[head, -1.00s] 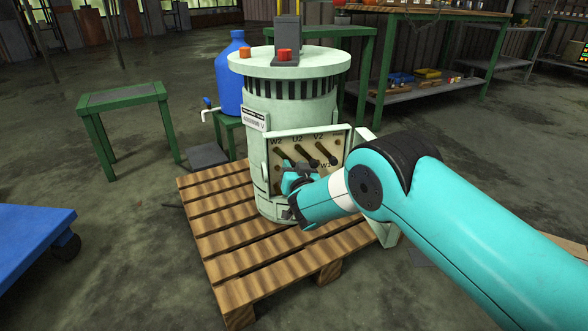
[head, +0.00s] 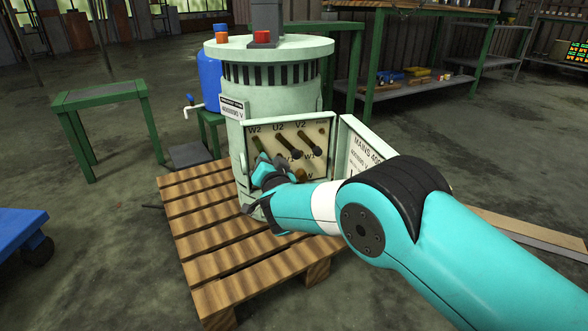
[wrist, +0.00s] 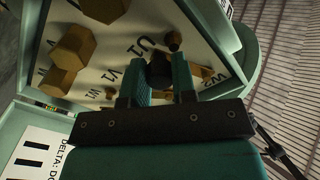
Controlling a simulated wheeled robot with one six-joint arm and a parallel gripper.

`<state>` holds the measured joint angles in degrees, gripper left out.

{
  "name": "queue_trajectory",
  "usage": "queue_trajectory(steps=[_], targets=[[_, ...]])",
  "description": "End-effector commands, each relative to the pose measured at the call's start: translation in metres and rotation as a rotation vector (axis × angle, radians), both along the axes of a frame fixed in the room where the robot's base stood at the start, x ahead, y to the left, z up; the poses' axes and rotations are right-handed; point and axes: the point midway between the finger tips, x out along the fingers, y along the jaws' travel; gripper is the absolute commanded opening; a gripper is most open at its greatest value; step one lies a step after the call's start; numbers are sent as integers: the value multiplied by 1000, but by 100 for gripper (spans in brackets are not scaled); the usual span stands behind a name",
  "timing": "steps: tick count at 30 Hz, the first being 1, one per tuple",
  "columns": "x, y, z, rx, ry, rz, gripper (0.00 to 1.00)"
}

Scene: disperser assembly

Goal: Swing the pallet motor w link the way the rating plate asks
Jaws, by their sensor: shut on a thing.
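The pale green motor (head: 275,105) stands on the pallet (head: 205,235) with its terminal box open. A rating plate (head: 232,109) on its side seems to read 400/690 V. On the terminal board (head: 322,127), two dark slanted links run down from U2 (head: 287,146) and V2 (head: 308,144). The w link (head: 260,149) shows in part under W2; its lower end is hidden by my gripper (head: 263,172). In the wrist view my gripper (wrist: 160,84) is shut on a dark rounded piece, seemingly the w link's handle, near the U1 mark.
The open box door (head: 362,150), lettered MAINS, stands right of the board, close to my arm. Brass nuts (wrist: 73,47) project from the board in the wrist view. A green stool (head: 112,100) and blue cart (head: 20,235) are left.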

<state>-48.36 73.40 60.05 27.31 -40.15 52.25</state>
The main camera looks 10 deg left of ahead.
Motion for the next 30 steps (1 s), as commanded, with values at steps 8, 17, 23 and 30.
queue_trajectory(steps=[8,17,23,30], targets=[[-5,10,-5,142,77,3,0],[-6,13,-4,210,113,3,0],[-6,13,-3,217,116,1,0],[-6,13,-3,217,116,1,32]])
